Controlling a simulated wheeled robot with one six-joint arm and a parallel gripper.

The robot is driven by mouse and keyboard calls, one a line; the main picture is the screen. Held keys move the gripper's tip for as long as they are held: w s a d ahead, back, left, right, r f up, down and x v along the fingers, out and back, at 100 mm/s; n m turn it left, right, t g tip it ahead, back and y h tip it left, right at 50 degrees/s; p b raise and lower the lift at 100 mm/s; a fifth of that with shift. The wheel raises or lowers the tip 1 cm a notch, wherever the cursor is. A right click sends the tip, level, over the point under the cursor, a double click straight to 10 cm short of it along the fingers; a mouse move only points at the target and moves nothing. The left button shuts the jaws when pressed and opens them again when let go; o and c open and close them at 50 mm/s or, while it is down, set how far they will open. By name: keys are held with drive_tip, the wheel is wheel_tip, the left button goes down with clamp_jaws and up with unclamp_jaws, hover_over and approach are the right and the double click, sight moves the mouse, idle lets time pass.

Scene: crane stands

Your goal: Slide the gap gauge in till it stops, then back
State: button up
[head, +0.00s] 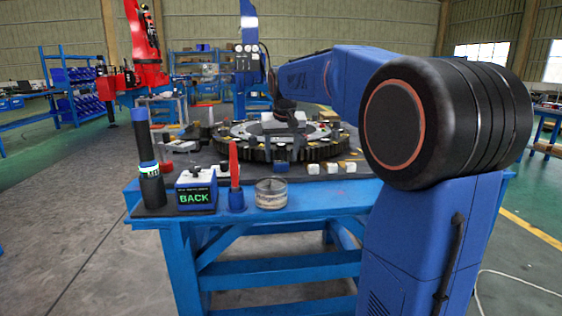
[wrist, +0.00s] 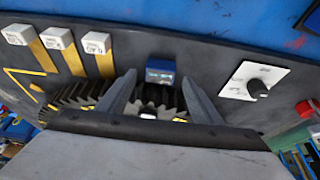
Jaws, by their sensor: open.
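A small blue block with a pale label (wrist: 160,71) stands at the edge of the dark deck, beside the toothed ring. It also shows in the head view (head: 281,166), at the front of the ring. It may be the gap gauge; its label is too small to read. My gripper (wrist: 159,77) is open, its two grey fingers apart on either side of the line to the block. The block appears just beyond the fingertips, and I cannot tell whether they touch it. In the head view my gripper is hard to make out above the ring. A small box (head: 196,189) displays "BACK" in green.
The dark toothed ring (head: 312,152) lies on the blue bench (head: 300,190). Several white-topped blocks (wrist: 58,38) stand left of the blue one in the wrist view, a knob plate (wrist: 254,81) right. A dark post (head: 148,165), red cone (head: 234,165) and round tin (head: 271,194) stand in front.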

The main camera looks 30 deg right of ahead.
sight(281, 162)
drive_tip(key=shift+x, duration=1.55)
clamp_jaws()
drive_tip(key=shift+s+a, duration=0.25)
drive_tip(key=shift+s, duration=0.35)
drive_tip(key=shift+s+a, duration=0.25)
drive_tip(key=shift+s, duration=0.4)
drive_tip(key=shift+s+a, duration=0.25)
drive_tip(key=shift+s, duration=0.35)
unclamp_jaws()
drive_tip(key=shift+r, duration=0.1)
drive_tip(key=v, duration=1.7)
drive_tip(key=shift+s, duration=0.15)
